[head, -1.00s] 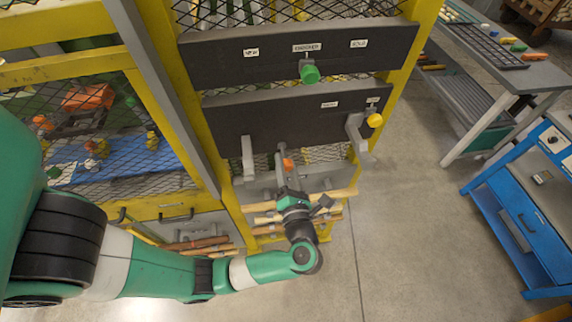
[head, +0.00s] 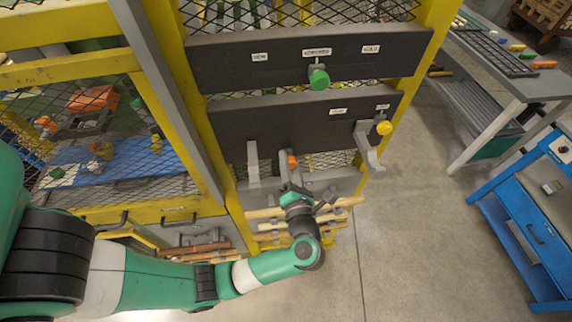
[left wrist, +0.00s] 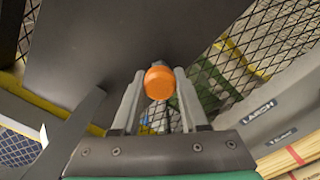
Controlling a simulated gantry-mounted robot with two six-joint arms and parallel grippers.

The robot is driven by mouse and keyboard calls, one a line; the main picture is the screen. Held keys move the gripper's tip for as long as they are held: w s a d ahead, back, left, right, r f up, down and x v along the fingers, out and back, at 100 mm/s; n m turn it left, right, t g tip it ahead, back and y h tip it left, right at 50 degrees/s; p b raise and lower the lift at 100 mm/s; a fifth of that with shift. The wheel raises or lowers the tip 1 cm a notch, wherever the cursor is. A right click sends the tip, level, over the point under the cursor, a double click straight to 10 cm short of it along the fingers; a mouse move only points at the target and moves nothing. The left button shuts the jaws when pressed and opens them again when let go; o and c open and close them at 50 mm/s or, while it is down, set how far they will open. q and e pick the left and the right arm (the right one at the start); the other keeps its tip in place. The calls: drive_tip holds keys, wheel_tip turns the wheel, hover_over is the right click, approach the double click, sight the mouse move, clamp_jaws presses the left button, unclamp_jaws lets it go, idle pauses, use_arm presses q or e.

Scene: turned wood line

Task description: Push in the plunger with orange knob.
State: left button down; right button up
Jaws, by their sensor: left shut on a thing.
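The orange knob (head: 292,162) of the plunger shows below the lower dark panel (head: 300,122), between two grey brackets. In the left wrist view the round orange knob (left wrist: 159,83) sits between the tips of my two grey fingers. My left gripper (head: 291,184) reaches up to it from below, and in the left wrist view my left gripper (left wrist: 158,92) is shut on the knob. The plunger's rod is mostly hidden behind the knob and the gripper. My right gripper is not in view.
A green knob (head: 319,79) is on the upper dark panel (head: 235,62). A yellow knob (head: 384,128) and a grey bracket (head: 366,150) stick out at the right. Wooden rods (head: 275,226) lie on a rack below.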

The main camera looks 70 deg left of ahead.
use_arm(q)
drive_tip(key=c, duration=0.8)
unclamp_jaws()
drive_tip(key=shift+a, duration=0.1)
drive_tip(key=o, duration=0.4)
drive_tip(key=shift+a, duration=0.1)
drive_tip(key=v, duration=1.1)
drive_tip(key=shift+d+b, duration=0.3)
drive_tip(key=shift+d, duration=0.05)
